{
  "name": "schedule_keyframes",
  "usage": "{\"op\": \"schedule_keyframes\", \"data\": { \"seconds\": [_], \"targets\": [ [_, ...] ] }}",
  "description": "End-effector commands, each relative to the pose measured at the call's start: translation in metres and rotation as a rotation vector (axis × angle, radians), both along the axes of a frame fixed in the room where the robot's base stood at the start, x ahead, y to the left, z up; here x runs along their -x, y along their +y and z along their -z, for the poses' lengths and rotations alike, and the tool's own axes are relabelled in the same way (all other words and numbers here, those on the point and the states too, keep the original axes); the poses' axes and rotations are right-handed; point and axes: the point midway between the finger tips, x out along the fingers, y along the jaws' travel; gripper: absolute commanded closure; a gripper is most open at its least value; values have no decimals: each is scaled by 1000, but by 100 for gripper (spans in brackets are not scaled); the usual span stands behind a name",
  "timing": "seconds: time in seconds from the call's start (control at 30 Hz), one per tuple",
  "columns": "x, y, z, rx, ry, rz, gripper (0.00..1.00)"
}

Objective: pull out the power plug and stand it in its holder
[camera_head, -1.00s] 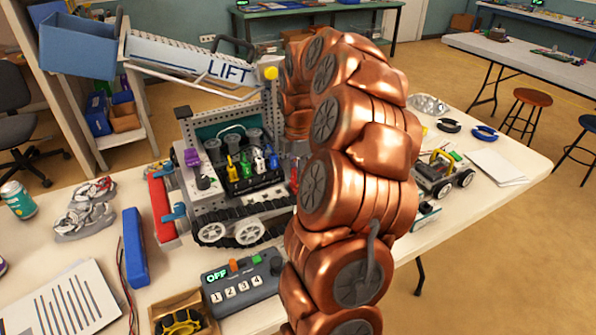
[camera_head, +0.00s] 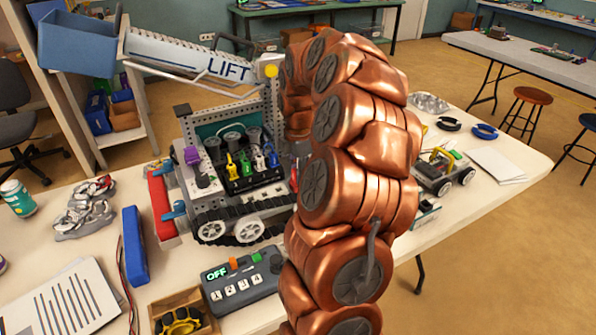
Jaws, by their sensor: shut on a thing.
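The tracked robot vehicle (camera_head: 225,195) stands on the table, with a row of coloured plugs, yellow (camera_head: 232,166), green (camera_head: 246,163) and blue (camera_head: 271,156), in its black panel. A purple part (camera_head: 192,155) sits at its left. My copper arm arches up and comes down at the vehicle's right side. Only a grey sliver of my gripper (camera_head: 300,149) shows there. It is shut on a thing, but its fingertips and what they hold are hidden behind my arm. A small red part (camera_head: 293,178) shows at the arm's edge. I cannot tell which part is the power plug or its holder.
A grey lift arm (camera_head: 190,55) with a blue bucket (camera_head: 78,42) reaches over the vehicle. A control box (camera_head: 243,280) reading OFF lies in front. A blue bar (camera_head: 135,246), papers (camera_head: 65,300) and a can (camera_head: 18,198) lie left. A small wheeled car (camera_head: 442,173) stands right.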

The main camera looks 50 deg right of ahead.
Motion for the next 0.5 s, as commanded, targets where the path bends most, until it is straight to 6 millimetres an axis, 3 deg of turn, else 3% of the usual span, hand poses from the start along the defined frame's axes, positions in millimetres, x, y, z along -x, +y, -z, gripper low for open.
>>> {"op": "schedule_keyframes", "data": {
  "seconds": [0.17,0.2,0.5],
  "targets": [
    [0,0,0,0,0,0,100],
    [0,0,0,0,0,0,72],
    [0,0,0,0,-1,0,45]
  ]
}}
